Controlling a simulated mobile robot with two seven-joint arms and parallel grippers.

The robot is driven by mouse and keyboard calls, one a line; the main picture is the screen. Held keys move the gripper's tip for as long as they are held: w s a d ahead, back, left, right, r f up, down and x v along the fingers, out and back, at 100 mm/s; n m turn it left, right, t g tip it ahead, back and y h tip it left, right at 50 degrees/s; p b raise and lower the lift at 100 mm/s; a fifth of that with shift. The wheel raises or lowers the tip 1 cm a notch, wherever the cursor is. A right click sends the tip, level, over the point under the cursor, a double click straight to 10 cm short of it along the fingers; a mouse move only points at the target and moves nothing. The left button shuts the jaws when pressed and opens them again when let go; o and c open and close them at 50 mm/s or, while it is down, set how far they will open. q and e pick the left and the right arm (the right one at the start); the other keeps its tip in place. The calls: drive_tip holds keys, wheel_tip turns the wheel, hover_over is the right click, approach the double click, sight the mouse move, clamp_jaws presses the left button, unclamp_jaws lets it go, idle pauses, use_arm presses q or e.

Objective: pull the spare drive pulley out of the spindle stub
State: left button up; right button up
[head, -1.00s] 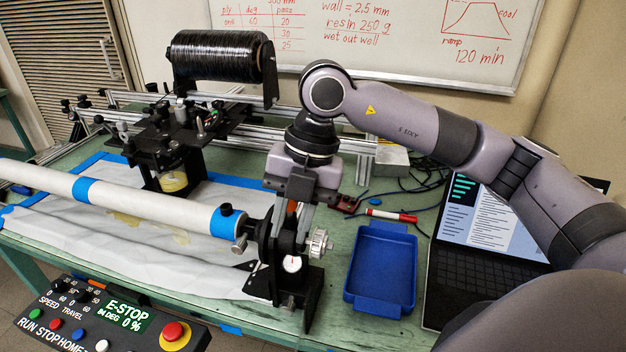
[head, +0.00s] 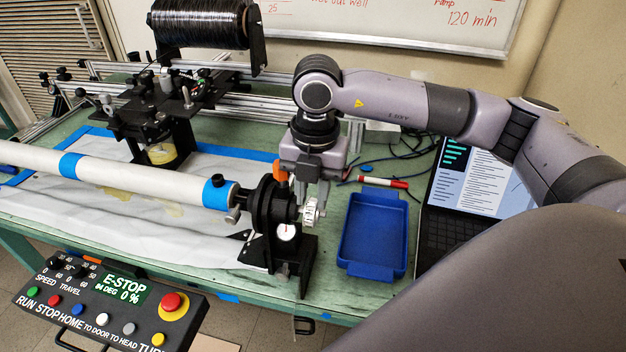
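The spare drive pulley (head: 311,213) is a small, pale toothed wheel. It sits on the spindle stub (head: 299,217) at the right side of the black headstock (head: 268,215). My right gripper (head: 312,203) points down from above at the pulley. Its two fingers are spread apart, with their tips near the pulley's upper rim. I cannot tell whether they touch it. The stub is mostly hidden behind the pulley and headstock. My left gripper is not in view.
An empty blue tray (head: 345,262) lies right of the headstock, beside a laptop (head: 470,200). A red marker (head: 385,183) and cables lie behind the tray. The white mandrel (head: 130,178) runs left from the headstock. A control panel (head: 110,305) is at the front left.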

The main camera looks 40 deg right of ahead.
clamp_jaws()
drive_tip(key=shift+d, duration=0.15)
drive_tip(key=shift+s+d+b, duration=0.3)
drive_tip(key=shift+s+d, duration=0.45)
drive_tip(key=shift+s, duration=0.2)
drive_tip(key=shift+s+d+b, duration=0.25)
drive_tip(key=shift+s+d, duration=0.5)
drive_tip(key=shift+s, duration=0.2)
drive_tip(key=shift+s+d, duration=0.1)
drive_tip(key=shift+s+d+b, duration=0.5)
drive_tip(key=shift+s+d, duration=0.4)
drive_tip(key=shift+s, duration=0.15)
